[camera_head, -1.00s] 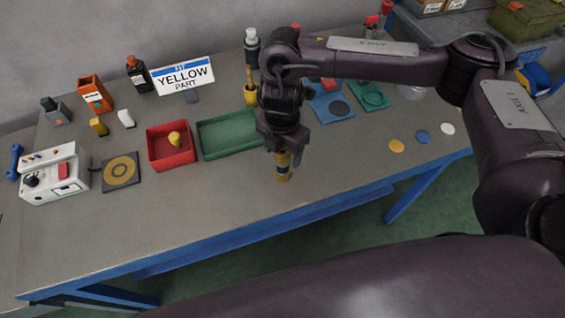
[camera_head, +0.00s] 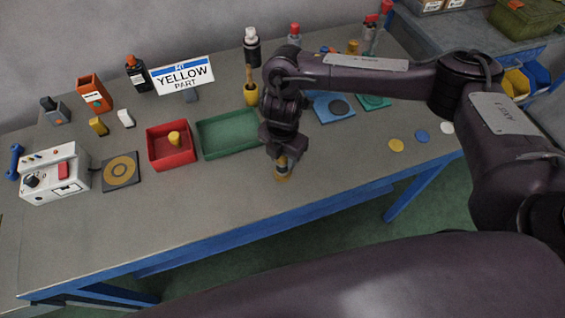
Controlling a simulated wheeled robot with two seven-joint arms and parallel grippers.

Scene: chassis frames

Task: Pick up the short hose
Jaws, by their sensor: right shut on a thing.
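My right gripper (camera_head: 282,160) points down at the front middle of the table (camera_head: 200,210), just right of the green tray. It is shut on a small upright thing with a tan-yellow lower end (camera_head: 283,177). The fingers hide most of this thing, so I cannot tell for sure that it is the short hose. I also cannot tell whether its lower end touches the table. No other thing in view is clearly a short hose. My left gripper is not in view.
The green tray (camera_head: 203,149) and a red bin (camera_head: 152,160) with a yellow part (camera_head: 174,139) stand left of the gripper. A white control box (camera_head: 40,188) is at the far left. Yellow, blue and white discs lie at the right. The table's front strip is clear.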

